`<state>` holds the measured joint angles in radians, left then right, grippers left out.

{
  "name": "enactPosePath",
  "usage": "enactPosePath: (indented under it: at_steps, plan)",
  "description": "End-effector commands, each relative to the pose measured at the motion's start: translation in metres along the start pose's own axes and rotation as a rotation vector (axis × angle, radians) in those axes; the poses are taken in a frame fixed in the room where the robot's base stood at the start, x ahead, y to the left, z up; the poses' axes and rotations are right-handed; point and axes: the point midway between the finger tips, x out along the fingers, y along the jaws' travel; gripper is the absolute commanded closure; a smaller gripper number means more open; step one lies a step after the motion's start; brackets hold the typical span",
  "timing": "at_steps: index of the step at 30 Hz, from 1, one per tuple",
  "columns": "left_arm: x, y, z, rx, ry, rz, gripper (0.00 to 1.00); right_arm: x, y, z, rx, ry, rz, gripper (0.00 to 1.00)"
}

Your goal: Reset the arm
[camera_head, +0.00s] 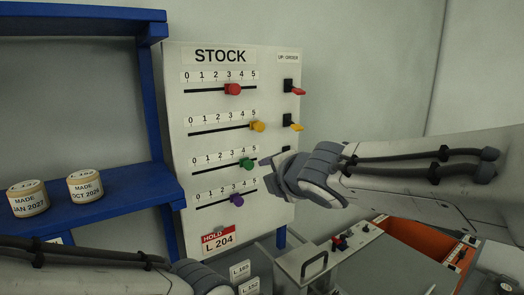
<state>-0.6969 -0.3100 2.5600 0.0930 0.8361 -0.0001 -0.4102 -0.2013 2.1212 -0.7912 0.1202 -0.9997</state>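My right arm comes in from the right, and its gripper (270,180) is in front of the lower right part of the white STOCK panel (215,145). Its fingertips are just right of the green slider knob (247,164) and the purple knob (237,200); I cannot tell whether they touch the panel. Whether this gripper is open or shut is unclear. My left arm lies along the bottom left edge, and its gripper is out of view. The red knob (233,89) sits near 3 and the orange knob (258,126) near 5.
A blue shelf (120,190) at left holds two labelled rolls (28,198) (85,186). Red (298,91) and yellow (296,127) switches are on the panel's right side. A grey box with a handle (314,265) and an orange bin (410,240) stand below my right arm.

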Motion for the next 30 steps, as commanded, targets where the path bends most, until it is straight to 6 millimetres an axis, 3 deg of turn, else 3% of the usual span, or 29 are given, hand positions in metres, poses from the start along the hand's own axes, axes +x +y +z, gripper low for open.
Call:
enactPosePath:
  at_steps: [1, 6, 9, 13, 16, 20, 30]
  plan:
    - [0.0, 0.0, 0.0, 0.0, 0.0, 0.0, 0.5, -0.004, -0.035, -0.016, 0.175, 0.008, -0.106, 0.34]
    - [0.0, 0.0, 0.0, 0.0, 0.0, 0.0, 0.5, -0.037, -0.145, -0.064, 0.717, -0.066, -0.476, 0.34]
    - [0.0, 0.0, 0.0, 0.0, 0.0, 0.0, 0.5, -0.07, -0.202, -0.092, 0.967, -0.163, -0.687, 0.34]
    - [0.0, 0.0, 0.0, 0.0, 0.0, 0.0, 0.5, -0.114, -0.255, -0.121, 1.199, -0.316, -0.913, 0.34]
    - [0.0, 0.0, 0.0, 0.0, 0.0, 0.0, 0.5, -0.141, -0.279, -0.135, 1.307, -0.419, -1.028, 0.34]
    - [0.0, 0.0, 0.0, 0.0, 0.0, 0.0, 0.5, -0.161, -0.294, -0.142, 1.372, -0.497, -1.103, 0.34]
    - [0.0, 0.0, 0.0, 0.0, 0.0, 0.0, 0.5, -0.163, -0.296, -0.143, 1.384, -0.511, -1.114, 0.34]
